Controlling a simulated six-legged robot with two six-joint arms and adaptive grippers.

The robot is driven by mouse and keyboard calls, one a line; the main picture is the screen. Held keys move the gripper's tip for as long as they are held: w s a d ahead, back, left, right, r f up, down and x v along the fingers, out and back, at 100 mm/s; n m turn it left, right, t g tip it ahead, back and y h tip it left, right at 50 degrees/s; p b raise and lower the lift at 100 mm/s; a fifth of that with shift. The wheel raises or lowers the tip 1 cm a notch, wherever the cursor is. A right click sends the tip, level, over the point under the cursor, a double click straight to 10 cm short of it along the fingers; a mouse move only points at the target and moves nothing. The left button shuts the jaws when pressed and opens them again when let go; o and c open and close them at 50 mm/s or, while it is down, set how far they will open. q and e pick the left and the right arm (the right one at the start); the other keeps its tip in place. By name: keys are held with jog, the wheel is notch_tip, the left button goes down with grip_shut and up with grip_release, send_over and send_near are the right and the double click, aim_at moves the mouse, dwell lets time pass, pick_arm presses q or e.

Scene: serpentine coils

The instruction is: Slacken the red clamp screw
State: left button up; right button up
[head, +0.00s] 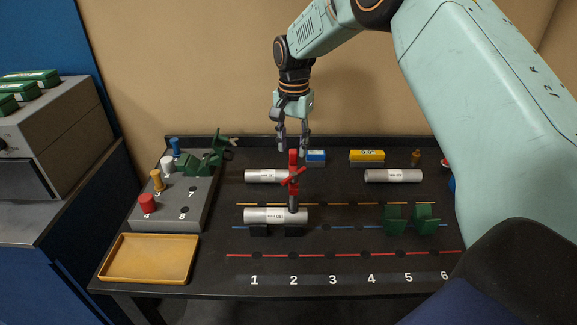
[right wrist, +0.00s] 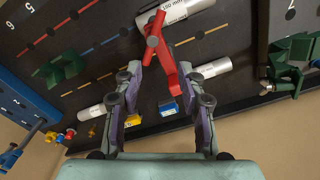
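The red clamp screw (head: 292,178), with a crossbar handle, stands above a white labelled cylinder (head: 270,215) resting on black cradles (head: 258,231) near number 2. The red clamp also shows in the right wrist view (right wrist: 155,30), with its red arm reaching between the fingers. My right gripper (head: 293,151) points down over the clamp from behind. In the right wrist view its two fingers (right wrist: 163,76) are spread on either side of the red arm, with gaps visible. The clamp's contact with the cylinder is hard to see. My left gripper is in neither view.
Two other white cylinders lie behind at left (head: 262,176) and right (head: 393,176). Green supports (head: 425,219) stand at right. A blue box (head: 316,157) and yellow box (head: 367,156) are at the back. A grey peg block (head: 180,205) and yellow tray (head: 150,258) are left.

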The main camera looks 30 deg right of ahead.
aim_at(294, 172)
jog(key=shift+s+a, duration=0.25)
jog(key=shift+s, duration=0.55)
jog(key=shift+m, duration=0.3)
jog(key=f, duration=0.4)
jog(key=f+p, duration=0.1)
jog(key=f, duration=0.2)
jog(key=shift+w+d, duration=0.15)
jog(key=shift+w, duration=0.1)
jog(key=shift+f, duration=0.2)
jog(key=shift+s+a+r, duration=0.15)
jog(key=shift+s+a, duration=0.05)
jog(key=shift+s, duration=0.25)
jog(key=shift+w+d+f, duration=0.15)
jog(key=shift+w+f, duration=0.15)
jog(key=shift+w, duration=0.15)
jog(key=c, duration=0.5)
jog(key=shift+s+r, duration=0.15)
jog(key=shift+s, duration=0.05)
grip_shut()
